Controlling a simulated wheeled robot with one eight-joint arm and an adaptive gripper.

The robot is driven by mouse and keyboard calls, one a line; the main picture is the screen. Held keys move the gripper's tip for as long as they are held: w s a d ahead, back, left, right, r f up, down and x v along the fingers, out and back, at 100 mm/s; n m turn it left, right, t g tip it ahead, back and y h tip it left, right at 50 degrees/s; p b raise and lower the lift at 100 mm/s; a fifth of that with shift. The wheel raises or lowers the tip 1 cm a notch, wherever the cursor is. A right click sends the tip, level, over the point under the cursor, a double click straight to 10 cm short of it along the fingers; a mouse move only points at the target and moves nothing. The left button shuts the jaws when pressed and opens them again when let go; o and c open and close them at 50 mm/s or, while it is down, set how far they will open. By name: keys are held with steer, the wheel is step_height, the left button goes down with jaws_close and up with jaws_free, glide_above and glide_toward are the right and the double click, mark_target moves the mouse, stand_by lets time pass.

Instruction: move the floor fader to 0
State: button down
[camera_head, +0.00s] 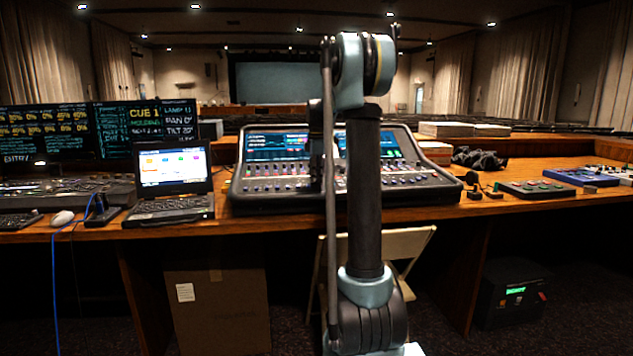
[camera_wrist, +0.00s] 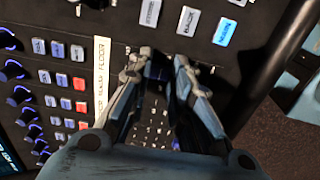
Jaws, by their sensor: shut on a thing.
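The mixing desk (camera_head: 262,205) stands mid-table in the head view, with lit screens and rows of coloured buttons and fader caps. In the wrist view my gripper (camera_wrist: 165,64) is down at its panel, its two fingers close together on a small dark fader cap (camera_wrist: 160,72). The fingers hide most of this cap. A pale label strip (camera_wrist: 102,62) with handwriting, including what reads as FLOOR, runs beside the left finger. The fader's scale and exact position cannot be read.
In the wrist view, knobs (camera_wrist: 20,95) and small buttons (camera_wrist: 62,78) lie to the left; larger buttons (camera_wrist: 188,20) lie at the top. A laptop (camera_head: 172,180) stands left of the desk. A small controller (camera_head: 537,189) lies to the right.

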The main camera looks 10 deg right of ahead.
steer(key=shift+w, duration=0.75)
steer(key=c, duration=1.4)
jaws_free()
steer(key=shift+c, duration=0.2)
step_height(320, 180, up, 12)
steer(key=s, duration=0.1)
steer(key=shift+s, duration=0.15)
